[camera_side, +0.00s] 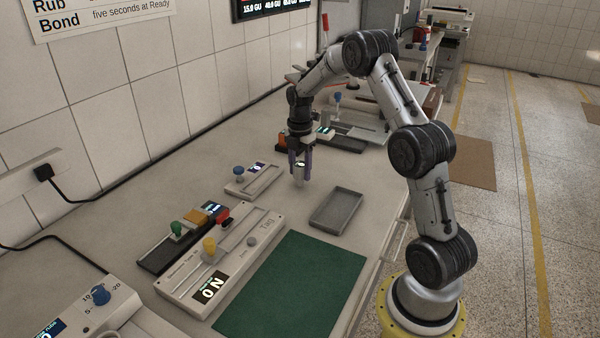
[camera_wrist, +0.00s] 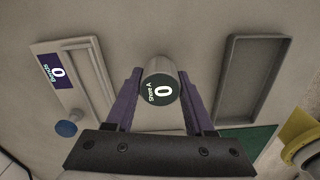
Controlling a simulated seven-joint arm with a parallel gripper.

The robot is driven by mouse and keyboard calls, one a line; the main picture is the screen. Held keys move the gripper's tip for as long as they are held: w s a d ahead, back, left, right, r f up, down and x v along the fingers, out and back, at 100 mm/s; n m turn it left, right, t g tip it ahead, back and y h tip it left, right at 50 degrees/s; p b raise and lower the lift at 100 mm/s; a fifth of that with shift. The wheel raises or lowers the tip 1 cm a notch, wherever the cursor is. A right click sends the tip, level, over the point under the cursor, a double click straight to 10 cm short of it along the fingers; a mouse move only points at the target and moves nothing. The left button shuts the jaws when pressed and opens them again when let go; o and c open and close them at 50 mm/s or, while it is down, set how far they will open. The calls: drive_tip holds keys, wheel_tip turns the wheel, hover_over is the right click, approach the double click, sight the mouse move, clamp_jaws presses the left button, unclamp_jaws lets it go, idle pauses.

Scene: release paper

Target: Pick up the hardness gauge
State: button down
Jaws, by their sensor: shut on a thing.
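The hardness gauge (camera_wrist: 159,88) shows in the wrist view as a short pale cylinder with a dark round face reading "Shore A" and "0". It sits between the purple fingers of my gripper (camera_wrist: 160,92), which is shut on it. In the side view my gripper (camera_side: 300,172) points straight down above the bench, with the pale gauge (camera_side: 299,170) partly hidden between its fingers. I cannot tell whether the gauge touches the bench.
A grey shallow tray (camera_side: 337,211) lies empty to the right, also in the wrist view (camera_wrist: 228,83). A slider box with a blue knob (camera_side: 239,171) stands to the left. A green mat (camera_side: 291,290) and a larger slider device (camera_side: 196,290) lie nearer the camera.

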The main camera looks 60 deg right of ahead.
drive_tip(key=s+a+r, duration=0.7)
drive_tip(key=s+r, duration=0.4)
drive_tip(key=r, duration=0.1)
drive_tip(key=shift+s+a, duration=0.25)
drive_tip(key=shift+s, duration=0.15)
